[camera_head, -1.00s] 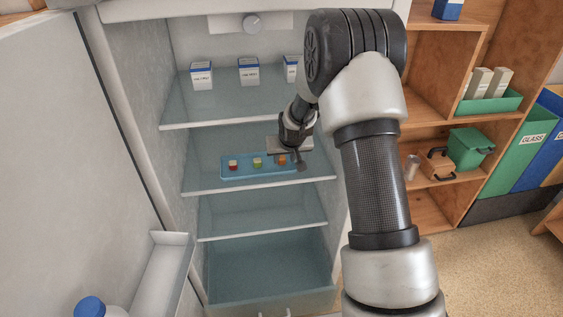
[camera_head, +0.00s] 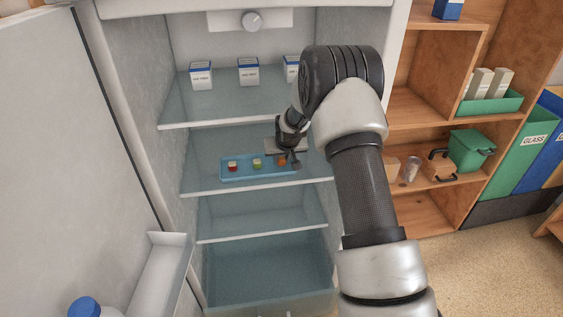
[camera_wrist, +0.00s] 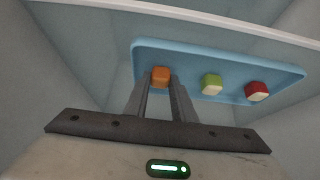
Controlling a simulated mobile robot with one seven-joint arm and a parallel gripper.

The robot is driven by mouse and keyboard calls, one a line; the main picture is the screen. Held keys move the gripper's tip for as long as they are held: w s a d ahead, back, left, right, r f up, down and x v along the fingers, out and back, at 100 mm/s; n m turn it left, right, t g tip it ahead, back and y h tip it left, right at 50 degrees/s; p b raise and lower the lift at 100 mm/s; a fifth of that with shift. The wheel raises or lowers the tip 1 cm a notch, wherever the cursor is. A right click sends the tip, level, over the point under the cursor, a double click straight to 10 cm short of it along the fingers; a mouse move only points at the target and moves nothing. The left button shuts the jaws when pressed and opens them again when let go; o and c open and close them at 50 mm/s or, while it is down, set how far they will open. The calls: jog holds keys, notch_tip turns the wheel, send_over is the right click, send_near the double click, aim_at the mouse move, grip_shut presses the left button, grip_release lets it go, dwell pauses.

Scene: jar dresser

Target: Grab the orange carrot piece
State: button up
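The orange carrot piece (camera_head: 282,161) is a small cube at the right end of a blue tray (camera_head: 245,175) on a fridge shelf. In the wrist view the orange carrot piece (camera_wrist: 160,77) shows between the fingertips of my gripper (camera_wrist: 161,83). The fingers are apart, with a narrow gap visible beside the piece, so I see no grip on it. In the head view my gripper (camera_head: 291,160) is right at the piece and partly covers it. The tray (camera_wrist: 225,62) also holds a green piece (camera_wrist: 211,84) and a red piece (camera_wrist: 257,92).
The fridge shelf edge (camera_head: 255,186) runs in front of the tray. White boxes (camera_head: 248,73) stand on the shelf above. The open fridge door (camera_head: 60,150) is at the left. A wooden shelf unit (camera_head: 430,110) stands at the right.

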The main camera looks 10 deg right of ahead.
jog(key=c, duration=0.3)
jog(key=shift+s+r, duration=0.1)
jog(key=shift+r, duration=0.05)
jog(key=shift+c, duration=0.2)
